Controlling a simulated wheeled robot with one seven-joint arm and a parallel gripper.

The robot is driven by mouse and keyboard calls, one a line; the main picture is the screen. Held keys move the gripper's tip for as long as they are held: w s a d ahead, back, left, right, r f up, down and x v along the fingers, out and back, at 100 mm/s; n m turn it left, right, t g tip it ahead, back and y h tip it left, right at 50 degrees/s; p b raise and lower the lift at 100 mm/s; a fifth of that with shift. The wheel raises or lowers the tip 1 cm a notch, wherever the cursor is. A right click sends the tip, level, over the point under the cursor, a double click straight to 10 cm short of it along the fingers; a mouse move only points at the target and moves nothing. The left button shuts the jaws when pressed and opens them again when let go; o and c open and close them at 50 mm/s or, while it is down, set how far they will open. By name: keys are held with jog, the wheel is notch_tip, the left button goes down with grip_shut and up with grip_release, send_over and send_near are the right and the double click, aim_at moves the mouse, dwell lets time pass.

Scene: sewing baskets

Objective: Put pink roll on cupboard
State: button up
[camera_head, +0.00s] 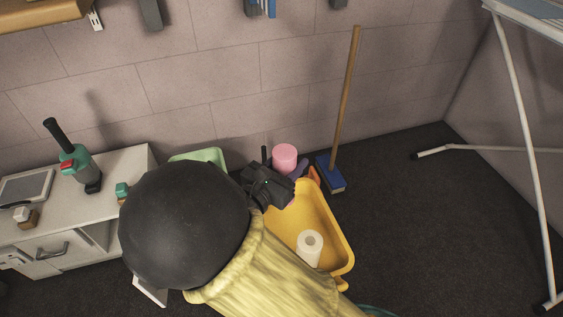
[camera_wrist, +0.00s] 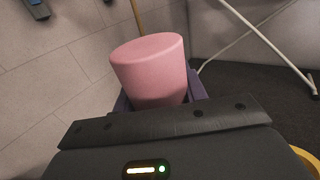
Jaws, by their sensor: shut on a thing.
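The pink roll (camera_head: 284,158) is held by my gripper (camera_head: 283,180) above the far end of the yellow basket, near the back wall. In the wrist view the pink roll (camera_wrist: 150,68) stands up beyond the dark gripper body, between bluish finger parts; its lower part is hidden. My gripper is shut on it. The white cupboard (camera_head: 125,166) stands at the left against the wall, with a drawer and handle on its front. My dark round arm joint hides its right front part.
The yellow basket (camera_head: 335,243) holds a white roll (camera_head: 309,248). A green basket (camera_head: 205,156) is partly hidden behind my arm. A green-and-black tool (camera_head: 75,160) and small items stand on the cupboard. A broom (camera_head: 347,110) leans on the wall.

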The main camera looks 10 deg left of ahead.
jog(key=w+d+f+p, duration=0.2)
jog(key=w+d+p, duration=0.2)
jog(key=w+d, duration=0.7)
jog(key=d+f+y+p, duration=0.1)
jog(key=d+f+p, duration=0.1)
jog(key=d, duration=0.5)
jog(key=w+d+f+n+p, duration=0.1)
jog(key=d+f, duration=0.4)
jog(key=d, duration=0.2)
jog(key=shift+w+f+t+y+p, duration=0.25)
jog(key=shift+t+y+p, duration=0.05)
jog(key=shift+y+p, duration=0.1)
